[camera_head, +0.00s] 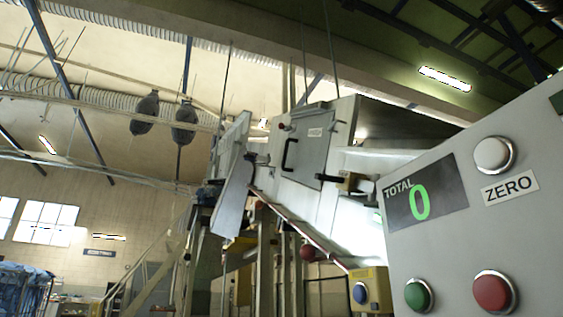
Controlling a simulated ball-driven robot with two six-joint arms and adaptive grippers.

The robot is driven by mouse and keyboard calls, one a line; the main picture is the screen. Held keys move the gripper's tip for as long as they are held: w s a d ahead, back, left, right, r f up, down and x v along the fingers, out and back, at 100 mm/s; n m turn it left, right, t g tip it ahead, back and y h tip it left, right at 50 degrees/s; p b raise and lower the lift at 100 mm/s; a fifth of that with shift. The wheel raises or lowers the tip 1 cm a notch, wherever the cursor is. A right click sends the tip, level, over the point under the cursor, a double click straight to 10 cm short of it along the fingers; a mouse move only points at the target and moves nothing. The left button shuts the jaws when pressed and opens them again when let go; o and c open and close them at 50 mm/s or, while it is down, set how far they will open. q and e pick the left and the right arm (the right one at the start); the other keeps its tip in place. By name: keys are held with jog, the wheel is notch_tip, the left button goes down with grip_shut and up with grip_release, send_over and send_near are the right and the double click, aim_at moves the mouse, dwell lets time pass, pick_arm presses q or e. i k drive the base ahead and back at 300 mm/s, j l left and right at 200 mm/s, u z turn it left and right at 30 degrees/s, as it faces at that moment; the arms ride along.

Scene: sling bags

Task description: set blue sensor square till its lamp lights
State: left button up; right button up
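A yellow box with a round blue face (360,293) shows at the bottom, right of centre, just left of the grey control panel (450,262). It is the only blue sensor-like part that I can make out; whether it sits square I cannot tell. No lit lamp shows clearly on it. Neither of my grippers is in view.
The panel has a display (425,194) reading TOTAL 0, a white ZERO button (493,154), a green button (418,295) and a red button (493,291). A large grey machine (305,150) stands behind. Two dark bags (184,122) hang overhead. Blue material (20,285) lies lower left.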

aim_at(249, 156)
jog(key=i+j+z, duration=0.15)
jog(key=z, duration=0.2)
jog(key=i+j+z, duration=0.15)
jog(key=j+z, duration=0.2)
jog(key=i+j+z, duration=0.15)
jog(key=z, duration=0.2)
